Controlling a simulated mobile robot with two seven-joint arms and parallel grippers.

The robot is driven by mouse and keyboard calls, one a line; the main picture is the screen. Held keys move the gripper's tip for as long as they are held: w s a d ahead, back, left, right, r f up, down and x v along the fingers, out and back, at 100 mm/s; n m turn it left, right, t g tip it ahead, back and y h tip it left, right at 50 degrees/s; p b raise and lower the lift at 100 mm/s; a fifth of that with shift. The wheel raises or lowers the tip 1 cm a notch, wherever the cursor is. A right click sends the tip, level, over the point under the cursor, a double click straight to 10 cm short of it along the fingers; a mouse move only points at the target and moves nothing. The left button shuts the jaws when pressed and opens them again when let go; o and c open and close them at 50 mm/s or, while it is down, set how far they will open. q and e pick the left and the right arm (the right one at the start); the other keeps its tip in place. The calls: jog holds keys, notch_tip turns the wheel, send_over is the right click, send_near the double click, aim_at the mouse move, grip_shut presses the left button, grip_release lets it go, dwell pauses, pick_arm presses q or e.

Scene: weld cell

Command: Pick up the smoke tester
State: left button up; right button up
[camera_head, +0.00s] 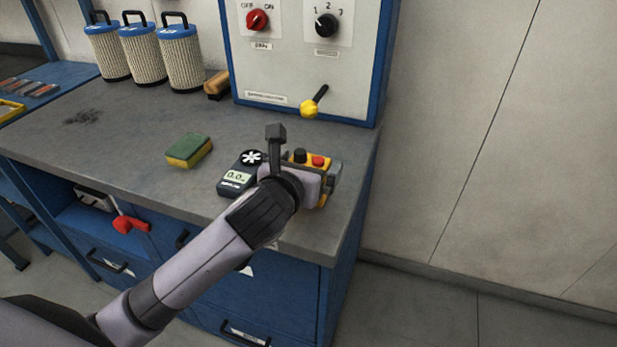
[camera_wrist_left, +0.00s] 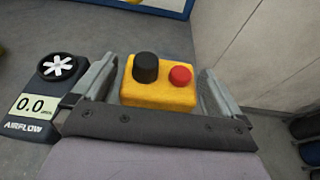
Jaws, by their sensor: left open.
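The smoke tester appears to be the small yellow box (camera_head: 322,199) with a black knob and a red button, standing on the grey bench top near its right front corner. It also shows in the left wrist view (camera_wrist_left: 158,95). My left gripper (camera_head: 306,160) is open, with one finger on each side of the yellow box. In the left wrist view the gripper (camera_wrist_left: 157,80) shows small gaps between the fingers and the box. The gripper hides part of the box in the head view. My right gripper is not in view.
A dark airflow meter (camera_head: 238,177) lies close to the left of my left gripper. A green and yellow sponge (camera_head: 189,150) lies further left. Several filter cartridges (camera_head: 143,54) stand at the back left.

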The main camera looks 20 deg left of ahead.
pick_arm(q)
jog(key=shift+x, duration=1.2)
jog(key=c, duration=1)
jog(key=shift+r, duration=0.1)
jog(key=c, duration=0.3)
jog(key=shift+c, duration=0.2)
